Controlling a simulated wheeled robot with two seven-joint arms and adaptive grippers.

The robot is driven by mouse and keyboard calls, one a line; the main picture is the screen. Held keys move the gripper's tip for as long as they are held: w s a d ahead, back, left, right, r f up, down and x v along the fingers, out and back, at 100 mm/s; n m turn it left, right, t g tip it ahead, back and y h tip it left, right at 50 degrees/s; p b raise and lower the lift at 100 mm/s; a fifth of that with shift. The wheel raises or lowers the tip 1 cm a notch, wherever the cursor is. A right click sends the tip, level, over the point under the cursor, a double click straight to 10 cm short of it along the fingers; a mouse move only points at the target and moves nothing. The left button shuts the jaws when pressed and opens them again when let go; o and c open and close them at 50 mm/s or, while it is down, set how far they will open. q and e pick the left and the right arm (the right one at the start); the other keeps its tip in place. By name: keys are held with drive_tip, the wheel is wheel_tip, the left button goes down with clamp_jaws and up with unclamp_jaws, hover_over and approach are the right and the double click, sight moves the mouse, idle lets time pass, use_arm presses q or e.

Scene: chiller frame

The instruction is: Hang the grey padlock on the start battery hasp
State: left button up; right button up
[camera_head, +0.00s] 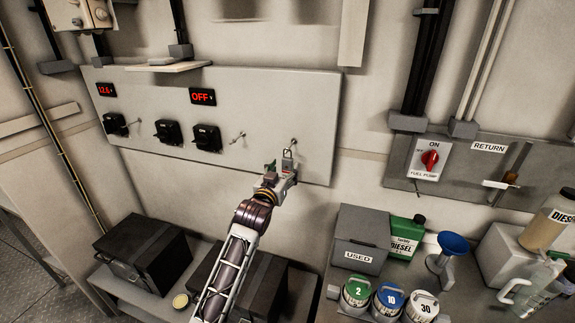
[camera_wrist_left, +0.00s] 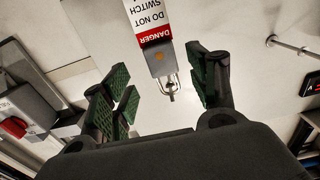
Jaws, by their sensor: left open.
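The grey padlock (camera_wrist_left: 158,58) shows between my open left fingers in the left wrist view, apart from both, with a red and white DANGER tag (camera_wrist_left: 150,22) against it. Its shackle (camera_wrist_left: 169,84) is at a small metal hasp end (camera_wrist_left: 172,97); whether it is fully threaded is hard to tell. In the head view the padlock (camera_head: 288,156) shows just above my left gripper (camera_head: 279,172), at the right hasp (camera_head: 293,142) on the grey panel. The gripper partly hides the padlock's lower part. My right gripper is out of view.
The grey panel (camera_head: 262,92) carries several black switches and a second hasp (camera_head: 238,137) to the left. A red fuel pump switch (camera_head: 430,158) is at right. Black batteries (camera_head: 141,250) stand below. Bottles, a blue funnel (camera_head: 452,245) and a grey USED bin (camera_head: 361,229) crowd the lower right.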

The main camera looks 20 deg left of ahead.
sight(287, 165)
use_arm(q)
drive_tip(key=shift+w, duration=0.2)
idle(0.3)
drive_tip(key=shift+w+f+p, duration=0.15)
drive_tip(key=shift+w+p, duration=0.55)
drive_tip(key=shift+w, duration=1.8)
drive_tip(key=c, duration=1.2)
